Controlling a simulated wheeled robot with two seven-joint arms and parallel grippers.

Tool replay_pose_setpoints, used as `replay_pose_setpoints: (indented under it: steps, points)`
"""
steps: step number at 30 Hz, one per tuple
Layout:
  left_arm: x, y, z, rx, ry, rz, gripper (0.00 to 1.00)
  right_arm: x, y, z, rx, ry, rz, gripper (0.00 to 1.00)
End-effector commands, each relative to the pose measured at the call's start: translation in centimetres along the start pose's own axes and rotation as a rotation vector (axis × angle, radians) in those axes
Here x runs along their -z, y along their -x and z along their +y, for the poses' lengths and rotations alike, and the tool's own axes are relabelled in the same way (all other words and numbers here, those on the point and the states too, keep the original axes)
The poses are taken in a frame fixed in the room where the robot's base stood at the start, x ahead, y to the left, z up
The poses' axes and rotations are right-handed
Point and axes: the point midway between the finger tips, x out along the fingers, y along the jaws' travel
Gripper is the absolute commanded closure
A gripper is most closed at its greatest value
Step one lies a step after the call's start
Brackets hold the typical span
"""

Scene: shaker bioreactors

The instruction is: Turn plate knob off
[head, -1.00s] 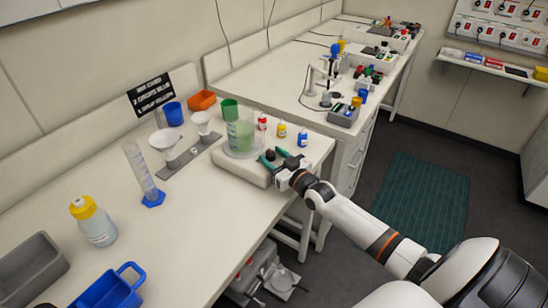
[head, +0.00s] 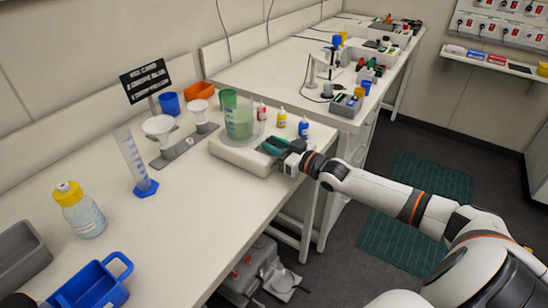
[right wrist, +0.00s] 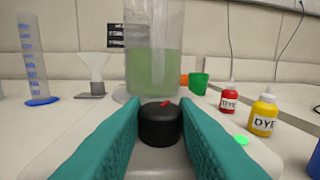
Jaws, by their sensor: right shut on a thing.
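The white plate (head: 238,157) stands on the bench and carries a clear beaker of green liquid (head: 240,122), which also shows in the right wrist view (right wrist: 153,60). The black plate knob (right wrist: 160,127) is on the plate's near side and has a red mark on top, pointing slightly right of straight away. My right gripper (head: 274,147) has teal fingers and is at the plate's right front corner. In the right wrist view its fingers (right wrist: 160,140) lie on both sides of the knob, shut on it. My left gripper is not in view.
A green light (right wrist: 241,139) shows on the plate, right of the knob. A red dye bottle (right wrist: 229,97) and a yellow dye bottle (right wrist: 263,116) stand close on the right. A funnel stand (head: 185,147) and a measuring cylinder (head: 136,165) stand left of the plate.

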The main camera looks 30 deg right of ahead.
Motion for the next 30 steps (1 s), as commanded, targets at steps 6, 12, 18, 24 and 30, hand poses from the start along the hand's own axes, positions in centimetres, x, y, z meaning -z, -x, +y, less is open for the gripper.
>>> replay_pose_setpoints:
  steps: [6,12,18,24,30]
  points:
    - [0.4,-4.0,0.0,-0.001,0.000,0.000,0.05,0.2,-0.1,-0.7,-0.157,0.015,-0.009,0.96]
    - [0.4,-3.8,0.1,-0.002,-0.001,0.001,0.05,-0.2,-0.2,-0.8,-0.296,0.008,-0.012,0.96]
    - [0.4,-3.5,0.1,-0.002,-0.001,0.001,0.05,-0.1,-0.3,-0.9,-0.425,0.004,-0.013,0.96]
    - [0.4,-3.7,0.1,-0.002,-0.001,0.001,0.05,0.0,-0.3,-1.0,-0.520,0.002,-0.017,0.96]
    - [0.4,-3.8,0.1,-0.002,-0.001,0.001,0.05,0.0,-0.3,-1.0,-0.567,0.002,-0.019,0.96]
